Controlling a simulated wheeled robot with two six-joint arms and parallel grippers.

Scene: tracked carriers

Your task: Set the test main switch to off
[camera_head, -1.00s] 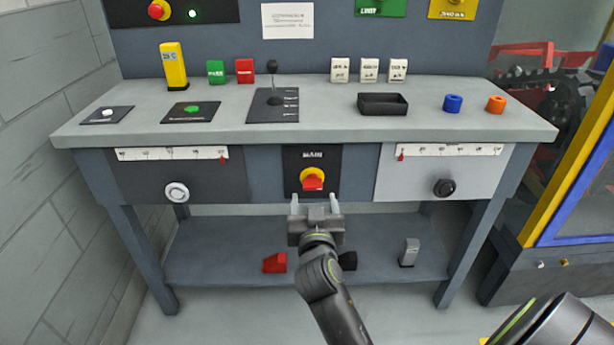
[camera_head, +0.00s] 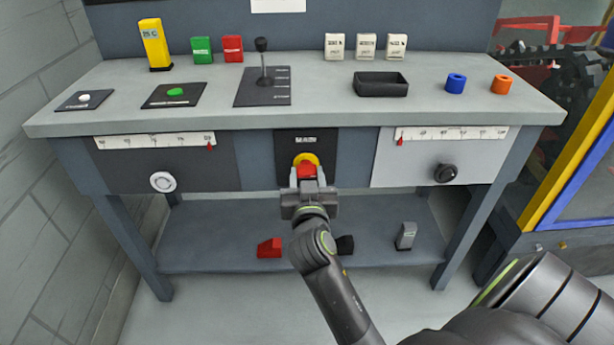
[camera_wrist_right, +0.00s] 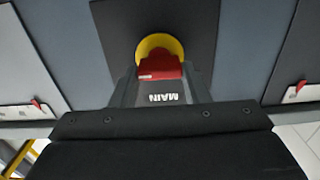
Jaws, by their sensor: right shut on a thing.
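The main switch (camera_head: 305,162) is a red handle on a yellow disc, set in a black panel marked MAIN on the front of the bench. My right gripper (camera_head: 307,175) is at the switch, shut on the red handle from the front. In the right wrist view the red handle (camera_wrist_right: 160,67) sits between the fingers, with the yellow disc (camera_wrist_right: 158,43) behind it. The fingers and gripper body hide part of the handle. My left gripper is not in view.
The bench top (camera_head: 330,105) carries a black lever (camera_head: 263,65), a black tray (camera_head: 381,84), and blue and orange rings. Knobs (camera_head: 163,182) (camera_head: 445,173) flank the switch on the front. The lower shelf (camera_head: 215,255) holds a red block (camera_head: 269,247) and others.

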